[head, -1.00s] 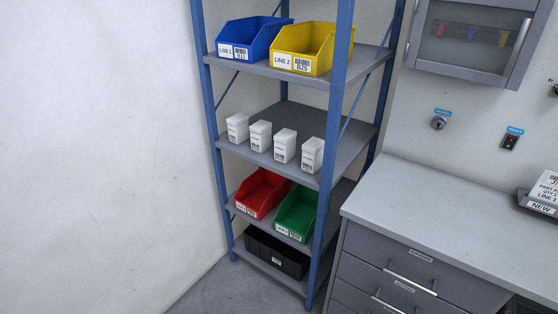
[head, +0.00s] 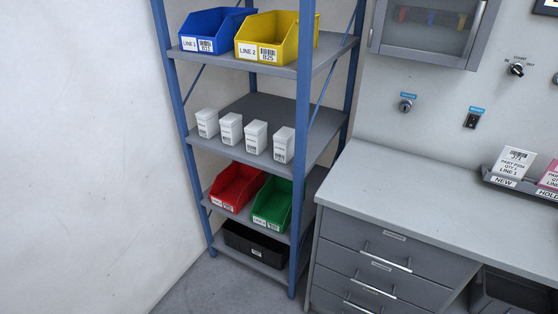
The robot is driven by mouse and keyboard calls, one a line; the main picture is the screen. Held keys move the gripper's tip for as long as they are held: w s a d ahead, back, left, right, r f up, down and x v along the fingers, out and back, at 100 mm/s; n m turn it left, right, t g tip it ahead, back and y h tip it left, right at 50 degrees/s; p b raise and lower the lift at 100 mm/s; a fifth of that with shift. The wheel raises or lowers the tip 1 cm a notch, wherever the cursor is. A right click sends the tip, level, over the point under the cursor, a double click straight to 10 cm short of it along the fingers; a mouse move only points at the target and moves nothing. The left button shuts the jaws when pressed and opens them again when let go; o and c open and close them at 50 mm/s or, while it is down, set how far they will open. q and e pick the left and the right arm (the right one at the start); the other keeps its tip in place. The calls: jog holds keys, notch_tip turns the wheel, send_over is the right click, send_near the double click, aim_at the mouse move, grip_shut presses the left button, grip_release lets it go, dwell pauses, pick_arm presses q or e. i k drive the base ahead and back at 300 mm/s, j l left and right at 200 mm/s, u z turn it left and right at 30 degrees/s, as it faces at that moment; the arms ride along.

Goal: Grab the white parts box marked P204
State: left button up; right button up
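Several small white parts boxes stand upright in a row on the middle shelf (head: 262,108) of a blue-framed rack in the head view. From left to right they are a first box (head: 207,124), a second box (head: 230,130), a third box (head: 255,138) and a fourth box (head: 283,145). Each has a label on its front, too small to read, so I cannot tell which is P204. Neither of my grippers shows in the head view.
A blue bin (head: 205,32) and a yellow bin (head: 265,38) sit on the shelf above. A red bin (head: 237,187), a green bin (head: 272,203) and a black bin (head: 255,245) sit below. A grey workbench (head: 420,195) with drawers stands right of the rack; its near top is clear.

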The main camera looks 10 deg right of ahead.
aim_at(208, 120)
jog(key=z, duration=0.55)
jog(key=i+j+z, duration=0.15)
jog(key=j+z, duration=0.15)
jog(key=i+j+z, duration=0.15)
jog(key=j+z, duration=0.2)
jog(key=i+j+z, duration=0.1)
jog(key=j+z, duration=0.2)
jog(key=j, duration=0.15)
